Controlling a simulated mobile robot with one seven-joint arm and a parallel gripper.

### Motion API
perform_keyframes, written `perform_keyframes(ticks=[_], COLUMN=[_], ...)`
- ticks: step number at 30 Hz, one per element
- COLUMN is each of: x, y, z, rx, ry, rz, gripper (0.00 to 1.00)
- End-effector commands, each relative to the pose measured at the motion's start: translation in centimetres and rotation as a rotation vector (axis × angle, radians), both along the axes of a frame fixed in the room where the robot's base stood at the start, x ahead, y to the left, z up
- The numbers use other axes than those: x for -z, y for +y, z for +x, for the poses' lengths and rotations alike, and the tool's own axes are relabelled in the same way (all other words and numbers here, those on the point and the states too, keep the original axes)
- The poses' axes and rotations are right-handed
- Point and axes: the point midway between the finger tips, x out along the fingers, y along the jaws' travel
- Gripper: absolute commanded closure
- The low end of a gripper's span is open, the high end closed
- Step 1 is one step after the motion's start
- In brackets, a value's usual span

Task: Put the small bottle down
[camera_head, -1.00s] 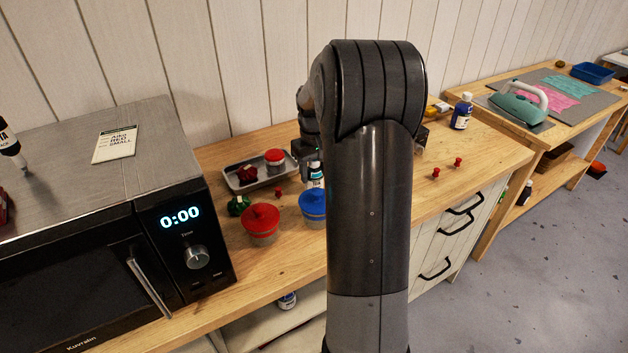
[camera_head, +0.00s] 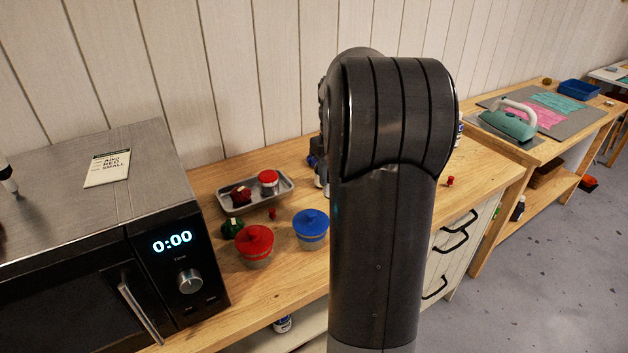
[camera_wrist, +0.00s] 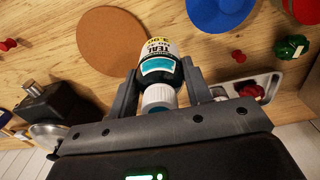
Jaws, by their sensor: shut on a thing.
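In the wrist view my gripper (camera_wrist: 160,80) is shut on the small bottle (camera_wrist: 158,62), which has a white cap and a label reading TEAL. Its cap end points toward the gripper's palm. A round cork mat (camera_wrist: 110,45) lies on the wood beside the bottle in that view. Whether the bottle touches the worktop I cannot tell. In the head view my arm hides most of the gripper and the bottle.
A metal tray (camera_head: 284,190) holds a red-lidded jar (camera_head: 268,182) and a dark red item. Red (camera_head: 254,246) and blue (camera_head: 311,229) lidded pots stand in front. A microwave (camera_head: 150,215) is at left. Red pins (camera_head: 450,181) dot the worktop.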

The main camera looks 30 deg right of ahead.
Motion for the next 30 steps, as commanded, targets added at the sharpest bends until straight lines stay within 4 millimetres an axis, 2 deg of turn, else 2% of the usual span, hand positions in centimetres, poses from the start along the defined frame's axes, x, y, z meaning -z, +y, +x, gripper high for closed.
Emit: perform_keyframes(ticks=[3,9,14,17,20,23,30], x=[-1.4,-2.6,-2.8,-2.9,-2.9,-3.0,-3.2], y=[-1.4,-2.6,-2.8,-2.3,-0.7,1.9,10.5], z=[-1.8,-3.4,-3.7,-3.2,-2.0,-0.1,4.6], rx=[0.003,0.0,-0.001,-0.004,-0.009,-0.014,-0.022], ry=[-0.001,-0.001,0.0,0.0,-0.001,-0.001,0.0], rz=[-0.001,-0.001,0.0,0.0,0.0,0.0,0.0], gripper=[0.81,0.81,0.81,0.81,0.81,0.81,0.81])
